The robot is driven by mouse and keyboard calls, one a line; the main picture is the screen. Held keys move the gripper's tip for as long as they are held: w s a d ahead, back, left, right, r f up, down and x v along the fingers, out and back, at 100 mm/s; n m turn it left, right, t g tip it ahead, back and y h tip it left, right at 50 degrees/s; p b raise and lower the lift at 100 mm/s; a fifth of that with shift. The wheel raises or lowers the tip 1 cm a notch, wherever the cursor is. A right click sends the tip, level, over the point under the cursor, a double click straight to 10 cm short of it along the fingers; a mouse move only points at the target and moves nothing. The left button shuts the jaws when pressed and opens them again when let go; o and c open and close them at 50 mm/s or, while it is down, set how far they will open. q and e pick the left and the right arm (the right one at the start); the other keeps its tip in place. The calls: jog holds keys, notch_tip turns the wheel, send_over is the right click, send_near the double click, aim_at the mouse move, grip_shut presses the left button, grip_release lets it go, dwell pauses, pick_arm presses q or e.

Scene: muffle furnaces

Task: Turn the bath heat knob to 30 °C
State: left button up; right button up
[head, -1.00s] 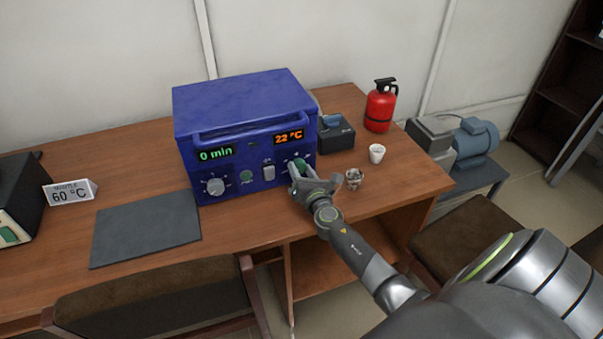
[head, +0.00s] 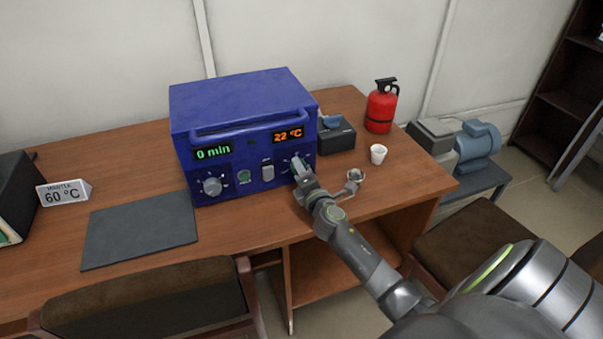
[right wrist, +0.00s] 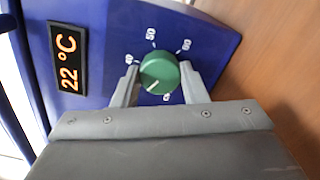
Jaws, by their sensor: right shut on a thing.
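The blue bath unit (head: 245,145) stands on the desk, with a green "0 min" display and an orange "22 °C" display (head: 288,135). In the right wrist view the heat knob (right wrist: 159,73) is green, with a white pointer line toward the lower left of the picture and white scale numbers around it. My right gripper (head: 301,168) is shut on this knob, one finger on each side. In the head view the gripper mostly hides the knob. The display also shows in the right wrist view (right wrist: 68,59). My left gripper is not in view.
A second, grey knob (head: 212,187) is at the unit's lower left. A small metallic object (head: 353,180) and a white cup (head: 378,154) stand right of the gripper. A red extinguisher (head: 381,108) is behind. A dark mat (head: 140,229) and a "60 °C" sign (head: 63,193) are left.

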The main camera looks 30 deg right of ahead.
jog(key=shift+f+m, duration=0.1)
jog(key=shift+m, duration=0.2)
jog(key=o, duration=1)
jog(key=shift+s, duration=0.1)
jog(key=v, duration=1.7)
jog(key=shift+s+d+b, duration=0.1)
jog(key=shift+s+b, duration=0.05)
jog(key=shift+b, duration=0.15)
